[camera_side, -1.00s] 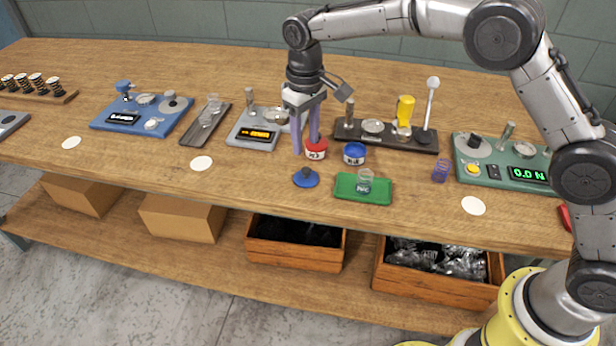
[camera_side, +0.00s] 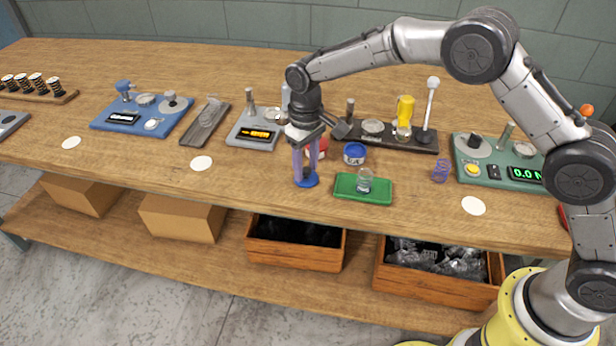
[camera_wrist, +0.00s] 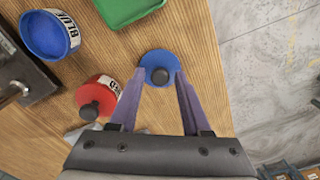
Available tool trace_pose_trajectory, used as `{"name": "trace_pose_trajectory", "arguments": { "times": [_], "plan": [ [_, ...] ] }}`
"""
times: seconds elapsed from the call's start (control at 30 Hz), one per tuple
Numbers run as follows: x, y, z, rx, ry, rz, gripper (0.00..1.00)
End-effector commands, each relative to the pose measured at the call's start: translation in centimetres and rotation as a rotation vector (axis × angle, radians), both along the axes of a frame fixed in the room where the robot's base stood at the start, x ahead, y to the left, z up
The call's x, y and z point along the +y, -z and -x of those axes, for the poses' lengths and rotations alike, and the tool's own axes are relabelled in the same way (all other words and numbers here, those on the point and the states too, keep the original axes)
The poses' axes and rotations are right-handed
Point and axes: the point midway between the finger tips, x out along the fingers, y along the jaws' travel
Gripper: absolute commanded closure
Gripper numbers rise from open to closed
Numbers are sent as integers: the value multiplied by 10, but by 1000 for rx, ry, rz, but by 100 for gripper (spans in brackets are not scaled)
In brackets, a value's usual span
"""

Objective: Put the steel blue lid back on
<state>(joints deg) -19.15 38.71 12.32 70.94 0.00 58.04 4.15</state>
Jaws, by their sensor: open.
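The steel blue lid (camera_side: 309,182) is a flat round disc lying on the table in front of the tubs. Its dark knob points up in the wrist view (camera_wrist: 160,68). My gripper (camera_side: 306,176) is open above the lid, with one finger on each side of the knob; in the wrist view the fingertips (camera_wrist: 159,82) reach the lid's near edge. I cannot tell if they touch it. The blue tub (camera_side: 354,154) stands behind and to the right; no knob shows on it in the wrist view (camera_wrist: 50,36).
A red tub (camera_wrist: 97,96) with a dark-knobbed lid stands close to my left finger in the wrist view. A green tray (camera_side: 347,194) holding a clear jar (camera_side: 365,181) lies right of the lid. The table's front edge is near.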

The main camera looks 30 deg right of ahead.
Motion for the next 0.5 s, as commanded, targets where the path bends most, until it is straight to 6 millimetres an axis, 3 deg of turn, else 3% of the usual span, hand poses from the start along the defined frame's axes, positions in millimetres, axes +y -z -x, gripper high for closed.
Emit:
{"name": "trace_pose_trajectory", "arguments": {
  "times": [0.07,0.3,0.5],
  "plan": [
    [0,0,0,0,0,0,54],
    [0,0,0,0,0,0,98],
    [0,-1,0,-1,0,0,100]
  ]
}}
